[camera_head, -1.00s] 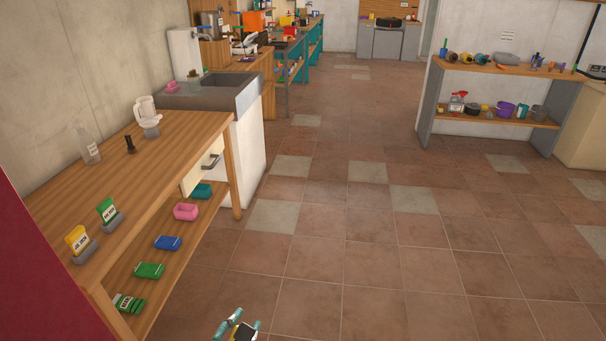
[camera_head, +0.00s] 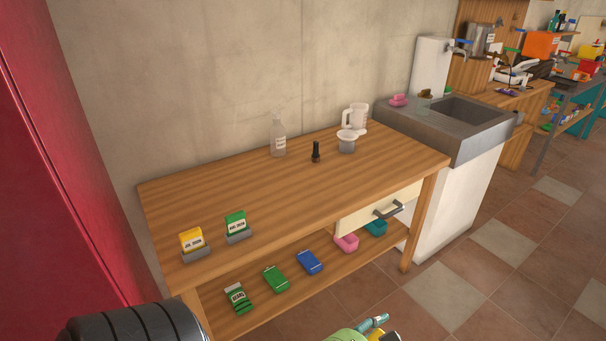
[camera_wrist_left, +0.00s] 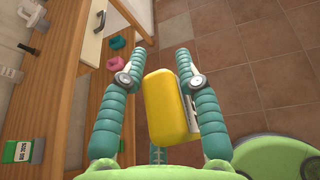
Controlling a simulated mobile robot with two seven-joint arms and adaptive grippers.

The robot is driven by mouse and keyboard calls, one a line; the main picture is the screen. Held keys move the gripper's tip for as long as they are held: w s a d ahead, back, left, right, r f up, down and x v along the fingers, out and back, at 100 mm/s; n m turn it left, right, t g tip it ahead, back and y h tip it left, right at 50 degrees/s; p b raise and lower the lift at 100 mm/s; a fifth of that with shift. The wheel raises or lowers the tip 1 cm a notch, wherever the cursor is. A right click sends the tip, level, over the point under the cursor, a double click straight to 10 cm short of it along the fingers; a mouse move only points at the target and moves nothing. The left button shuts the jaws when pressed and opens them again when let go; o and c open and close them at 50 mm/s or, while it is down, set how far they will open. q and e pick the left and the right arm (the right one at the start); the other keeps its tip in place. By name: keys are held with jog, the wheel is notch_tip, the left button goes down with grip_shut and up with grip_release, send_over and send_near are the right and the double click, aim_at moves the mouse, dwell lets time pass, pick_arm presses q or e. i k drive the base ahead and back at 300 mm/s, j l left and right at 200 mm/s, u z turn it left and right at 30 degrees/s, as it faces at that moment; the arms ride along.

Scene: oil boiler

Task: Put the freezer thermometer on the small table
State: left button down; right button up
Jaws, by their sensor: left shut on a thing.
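The freezer thermometer appears to be the yellow block (camera_wrist_left: 165,105) with a pale face, in the left wrist view. My left gripper (camera_wrist_left: 162,55) is shut on it, with a teal ribbed finger on each side. In the head view, my left gripper (camera_head: 381,329) shows at the bottom edge, low in front of the wooden table, with a bit of yellow visible. The wooden table (camera_head: 300,197) stands against the wall with a drawer and lower shelf; its top has clear room in the middle and right front. My right gripper is not in view.
Several coloured boxes lie on the shelf. A sink (camera_head: 465,115) adjoins the right; a red panel (camera_head: 60,150) stands left.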

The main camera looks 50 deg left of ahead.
aim_at(210, 218)
jog(key=i+u, duration=0.25)
jog(key=u, duration=0.15)
jog(key=i+u, duration=0.25)
jog(key=u, duration=0.2)
jog(key=i+l+u, duration=0.2)
jog(key=u, duration=0.2)
jog(key=i+l+u, duration=0.2)
jog(key=u, duration=0.25)
jog(key=i, duration=0.05)
